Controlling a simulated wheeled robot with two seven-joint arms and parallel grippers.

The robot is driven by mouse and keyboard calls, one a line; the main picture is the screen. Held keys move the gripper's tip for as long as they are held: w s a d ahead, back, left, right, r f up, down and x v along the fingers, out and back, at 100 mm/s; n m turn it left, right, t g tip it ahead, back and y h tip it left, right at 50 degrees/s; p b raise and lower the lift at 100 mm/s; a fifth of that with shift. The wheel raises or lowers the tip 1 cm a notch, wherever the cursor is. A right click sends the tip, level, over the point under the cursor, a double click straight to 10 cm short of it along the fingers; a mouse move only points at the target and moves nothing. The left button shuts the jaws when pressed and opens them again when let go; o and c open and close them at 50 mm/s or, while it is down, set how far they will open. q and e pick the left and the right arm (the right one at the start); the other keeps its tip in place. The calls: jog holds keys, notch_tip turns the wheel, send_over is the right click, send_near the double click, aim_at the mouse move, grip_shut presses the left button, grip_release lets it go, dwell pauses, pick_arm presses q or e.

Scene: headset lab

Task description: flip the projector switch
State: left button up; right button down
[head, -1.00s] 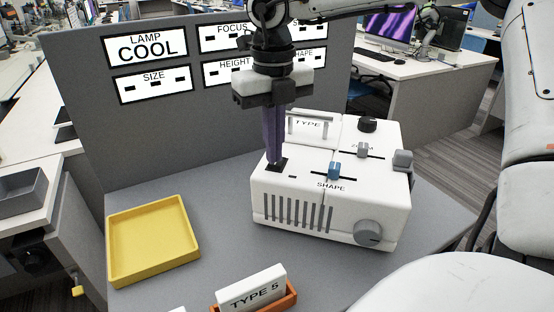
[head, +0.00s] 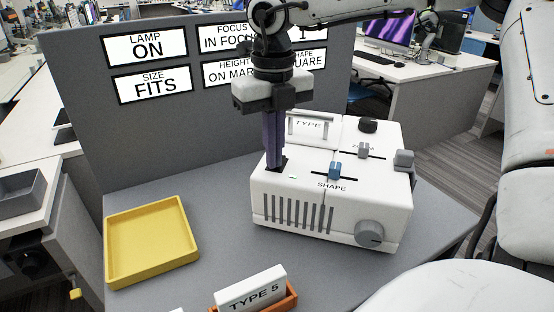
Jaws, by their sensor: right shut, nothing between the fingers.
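The white projector (head: 350,205) stands on the grey table, with sliders, knobs and a front vent. Its switch sits in a dark recess (head: 282,161) at the top left of the housing, mostly hidden by my fingers. My right gripper (head: 274,168) points down, shut and empty, with its purple fingertips at that recess. A small light (head: 292,177) beside the recess looks pale green. The lamp sign (head: 146,47) on the panel reads ON. The size sign (head: 153,85) reads FITS. My left gripper is not in view.
A yellow tray (head: 112,271) lies on the table to the left. A TYPE 5 slide (head: 250,289) stands in an orange holder in front. The grey panel (head: 80,120) rises behind the projector. The table between tray and projector is clear.

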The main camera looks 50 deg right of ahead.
notch_tip(320, 180, up, 7)
jog(key=p, duration=0.4)
dwell(0.4)
dwell(0.5)
